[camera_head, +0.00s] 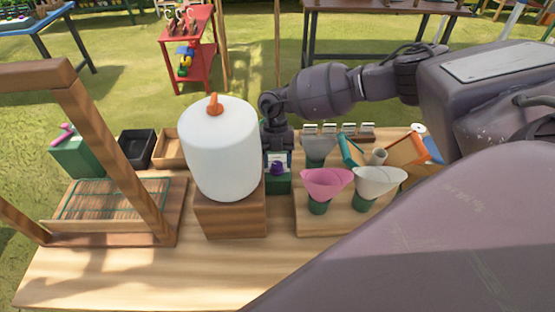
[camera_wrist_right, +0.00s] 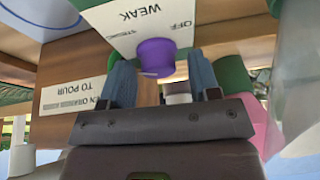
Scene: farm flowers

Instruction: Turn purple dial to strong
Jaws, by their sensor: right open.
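The purple dial (camera_head: 277,168) sits on a white panel of a green box (camera_head: 280,186) just right of the large white tank (camera_head: 220,145). In the right wrist view, the dial (camera_wrist_right: 156,56) lies between my two blue fingertips. The white panel (camera_wrist_right: 125,22) around it shows WEAK, OFF and a smaller partly readable word. My right gripper (camera_wrist_right: 162,76) is open, one finger on each side of the dial; I cannot tell whether they touch it. In the head view, my right gripper (camera_head: 278,140) comes down from behind and above the dial. My left gripper is out of view.
The tank stands on a wooden block (camera_head: 230,212). Right of the dial are a pink funnel (camera_head: 326,182) and a white funnel (camera_head: 379,182) on a wooden board. A wooden frame (camera_head: 100,150) stands at left. The table's front (camera_head: 130,280) is clear.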

